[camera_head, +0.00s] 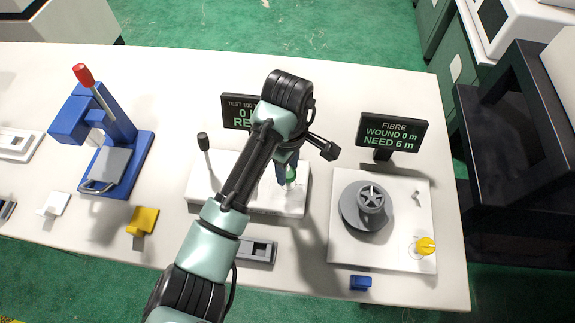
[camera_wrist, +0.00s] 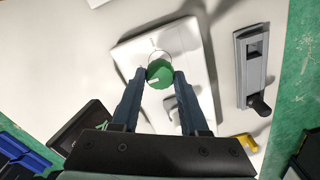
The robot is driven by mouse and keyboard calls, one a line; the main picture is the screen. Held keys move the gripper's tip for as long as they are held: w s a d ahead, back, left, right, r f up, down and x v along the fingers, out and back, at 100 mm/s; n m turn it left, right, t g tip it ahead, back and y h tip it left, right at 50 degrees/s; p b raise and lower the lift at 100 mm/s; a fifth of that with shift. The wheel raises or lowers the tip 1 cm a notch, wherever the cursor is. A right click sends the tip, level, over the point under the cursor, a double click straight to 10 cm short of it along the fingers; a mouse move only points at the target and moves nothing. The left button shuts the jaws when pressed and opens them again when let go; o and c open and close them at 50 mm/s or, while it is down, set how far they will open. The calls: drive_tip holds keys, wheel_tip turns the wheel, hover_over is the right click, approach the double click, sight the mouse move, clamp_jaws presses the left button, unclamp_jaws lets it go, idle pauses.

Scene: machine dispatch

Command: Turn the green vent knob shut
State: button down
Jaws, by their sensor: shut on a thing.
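The green vent knob (camera_wrist: 160,72) stands on a white base unit (camera_wrist: 128,52), which carries the dark test display (camera_head: 238,112) behind it. In the head view the knob (camera_head: 290,174) shows just below my wrist, partly hidden by my gripper. My gripper (camera_wrist: 160,78) is shut on the green knob, with one dark finger on each side of it. In the head view my gripper (camera_head: 284,172) points down at the unit, and my arm hides much of the unit's middle. The turn angle of the knob is hard to tell.
A black lever (camera_head: 203,143) stands at the unit's left. A fibre winder (camera_head: 340,250) with a grey spool (camera_head: 371,200) and yellow knob (camera_head: 426,246) is at right. A blue press (camera_head: 125,150) stands at left. A grey slotted block (camera_head: 262,250) lies in front.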

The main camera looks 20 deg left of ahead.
drive_tip(key=shift+r+p, duration=0.2)
drive_tip(key=shift+p, duration=0.45)
drive_tip(key=m+p, duration=0.1)
drive_tip(key=p, duration=0.2)
drive_tip(key=shift+d+r+m+p, duration=0.15)
drive_tip(key=shift+m+p, duration=0.2)
drive_tip(key=shift+m, duration=0.05)
drive_tip(key=m+p, duration=0.2)
drive_tip(key=p, duration=0.1)
drive_tip(key=m, duration=0.1)
drive_tip(key=m+p, duration=0.1)
drive_tip(key=m, duration=0.1)
drive_tip(key=shift+f, duration=0.25)
drive_tip(key=m+p, duration=0.2)
drive_tip(key=m, duration=0.2)
drive_tip(key=shift+m, duration=0.3)
drive_tip(key=m+p, duration=0.1)
drive_tip(key=m, duration=0.5)
drive_tip(key=shift+w+p, duration=0.1)
drive_tip(key=shift+p, duration=0.25)
drive_tip(key=shift+m, duration=0.4)
drive_tip(key=shift+c, duration=2.1)
unclamp_jaws()
drive_tip(key=shift+f, duration=0.1)
